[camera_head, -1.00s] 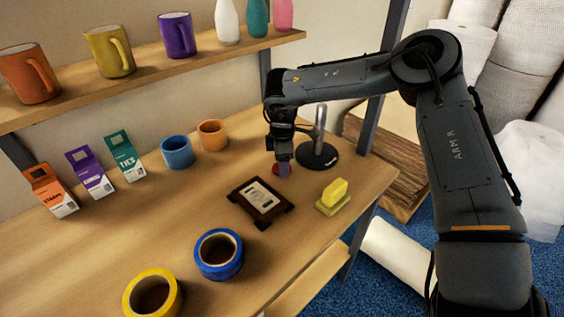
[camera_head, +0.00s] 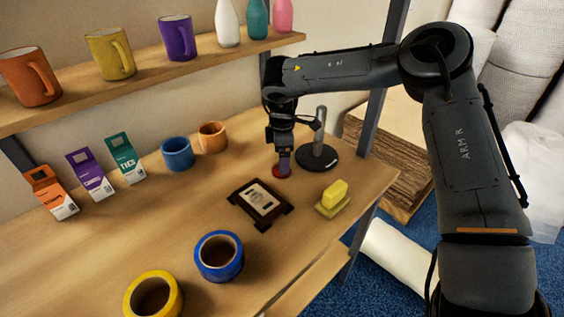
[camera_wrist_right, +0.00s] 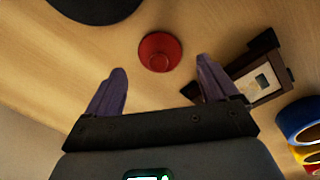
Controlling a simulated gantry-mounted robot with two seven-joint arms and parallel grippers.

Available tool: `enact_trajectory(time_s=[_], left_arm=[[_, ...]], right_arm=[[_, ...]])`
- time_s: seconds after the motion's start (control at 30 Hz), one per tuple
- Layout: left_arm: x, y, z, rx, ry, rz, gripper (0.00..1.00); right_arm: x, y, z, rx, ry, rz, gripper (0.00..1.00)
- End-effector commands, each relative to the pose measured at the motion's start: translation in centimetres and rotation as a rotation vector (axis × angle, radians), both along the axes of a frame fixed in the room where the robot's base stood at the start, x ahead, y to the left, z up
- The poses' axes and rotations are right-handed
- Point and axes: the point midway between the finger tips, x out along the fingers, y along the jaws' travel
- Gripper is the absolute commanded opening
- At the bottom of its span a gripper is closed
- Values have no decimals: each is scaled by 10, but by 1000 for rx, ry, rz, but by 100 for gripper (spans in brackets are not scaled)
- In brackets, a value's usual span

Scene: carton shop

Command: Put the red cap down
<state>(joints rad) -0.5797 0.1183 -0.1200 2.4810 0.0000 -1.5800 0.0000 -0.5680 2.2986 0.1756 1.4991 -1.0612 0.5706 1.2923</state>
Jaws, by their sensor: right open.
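The red cap (camera_head: 277,172) is on the wooden tabletop, just below my right gripper (camera_head: 284,167) and beside the round black base of a stand. In the right wrist view the round red cap (camera_wrist_right: 160,52) lies just beyond the tips of my right gripper (camera_wrist_right: 162,68). The two purple fingers are wide apart, with clear space between each finger and the cap. My left gripper is not in view.
The black stand (camera_head: 320,155) is close on the right. A dark framed plaque (camera_head: 261,203) and a yellow block (camera_head: 335,190) lie nearer. Blue tape (camera_head: 219,256), yellow tape (camera_head: 153,295) and two mugs stand around. A shelf (camera_head: 150,80) overhangs the back.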

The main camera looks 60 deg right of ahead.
Motion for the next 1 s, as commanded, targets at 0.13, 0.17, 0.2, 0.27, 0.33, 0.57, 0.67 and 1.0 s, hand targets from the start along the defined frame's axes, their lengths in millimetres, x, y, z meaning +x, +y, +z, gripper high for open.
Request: enact_trajectory(time_s=[0.13,0.17,0.2,0.27,0.33,0.57,0.67,1.0], left_arm=[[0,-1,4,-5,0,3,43],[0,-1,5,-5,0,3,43],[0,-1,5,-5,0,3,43],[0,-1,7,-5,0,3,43],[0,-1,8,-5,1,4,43],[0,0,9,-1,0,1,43],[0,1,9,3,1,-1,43],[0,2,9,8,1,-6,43]], right_arm=[[0,1,31,-2,-3,0,87],[-1,1,37,-2,-3,-1,87],[-1,2,44,-3,-3,-1,87],[-2,2,53,-1,-2,-1,87],[-2,3,63,-2,-2,0,87],[-3,3,82,-1,-1,0,87],[-3,4,84,0,0,0,87],[-3,4,84,0,0,0,87]])
